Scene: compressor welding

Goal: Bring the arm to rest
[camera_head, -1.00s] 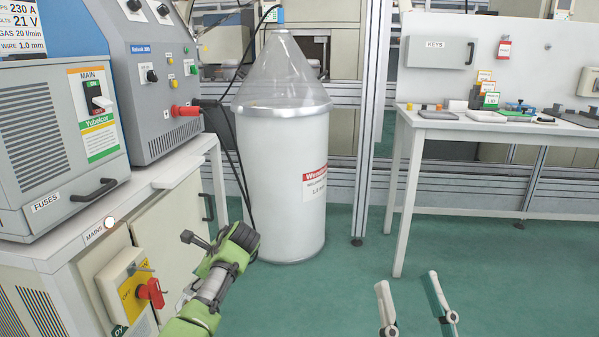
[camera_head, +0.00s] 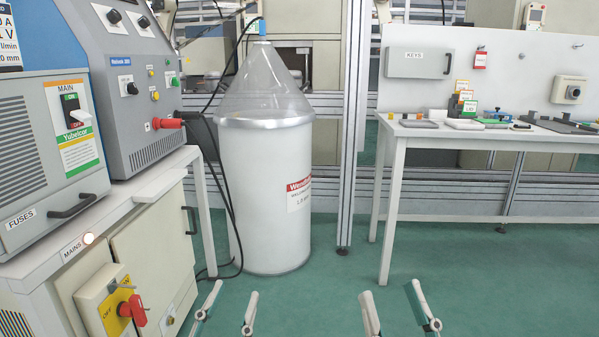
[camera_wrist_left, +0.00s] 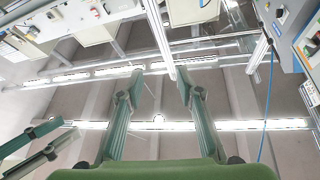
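My left gripper (camera_head: 229,304) is at the bottom of the head view, left of the middle. Its two fingers point up, stand apart and have nothing between them. The left wrist view also shows its spread fingers (camera_wrist_left: 159,84), with an empty gap. My right gripper (camera_head: 396,304) is at the bottom right of the head view, also with fingers apart and empty. Two more green fingers (camera_wrist_left: 48,145) at the left of the wrist view seem to be my right gripper's. Both grippers are clear of the furniture in the head view. The arms behind them are out of view.
A cabinet (camera_head: 150,255) with a red rotary switch (camera_head: 132,310) and welding machines (camera_head: 45,140) stands at the left. A white drum (camera_head: 265,200) with a clear cone stands behind my grippers. A workbench (camera_head: 400,135) is at the right. Green floor (camera_head: 480,270) is open in front.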

